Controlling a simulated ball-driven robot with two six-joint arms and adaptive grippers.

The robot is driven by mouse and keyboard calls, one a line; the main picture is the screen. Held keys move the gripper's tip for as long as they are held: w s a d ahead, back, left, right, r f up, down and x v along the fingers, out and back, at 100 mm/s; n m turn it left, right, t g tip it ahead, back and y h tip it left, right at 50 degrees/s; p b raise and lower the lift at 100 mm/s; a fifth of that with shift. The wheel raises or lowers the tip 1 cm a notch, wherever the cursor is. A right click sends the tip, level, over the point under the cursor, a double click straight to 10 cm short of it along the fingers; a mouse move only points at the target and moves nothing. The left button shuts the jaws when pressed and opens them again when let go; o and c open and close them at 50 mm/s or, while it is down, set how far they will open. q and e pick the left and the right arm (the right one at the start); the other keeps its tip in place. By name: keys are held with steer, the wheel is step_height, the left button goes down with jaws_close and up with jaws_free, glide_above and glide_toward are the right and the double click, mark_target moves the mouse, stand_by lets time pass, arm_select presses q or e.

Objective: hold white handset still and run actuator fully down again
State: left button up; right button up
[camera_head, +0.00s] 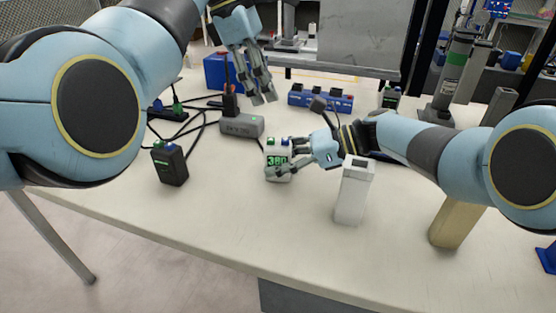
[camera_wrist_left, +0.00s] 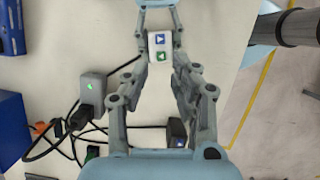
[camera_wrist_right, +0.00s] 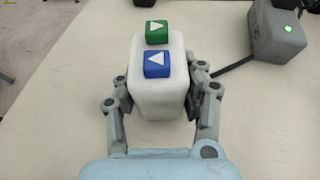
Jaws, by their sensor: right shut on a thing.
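The white handset (camera_head: 277,147) stands on the table with a green-lit display reading 380. My right gripper (camera_head: 284,162) is shut around its sides. In the right wrist view the handset (camera_wrist_right: 158,97) has a green button (camera_wrist_right: 157,32) and a blue button (camera_wrist_right: 157,64) on top, both uncovered. My left gripper (camera_head: 264,101) is open and empty, above and behind the handset, its fingers pointing down. In the left wrist view the handset's buttons show between its spread fingers, with a gap.
A grey box (camera_head: 242,125) with black cables lies left of the handset. A black box (camera_head: 170,163) stands nearer the front left. A white column (camera_head: 352,195) and a beige column (camera_head: 455,222) stand right. The front table edge is clear.

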arm_select(q)
jaws_close()
stand_by(1.1)
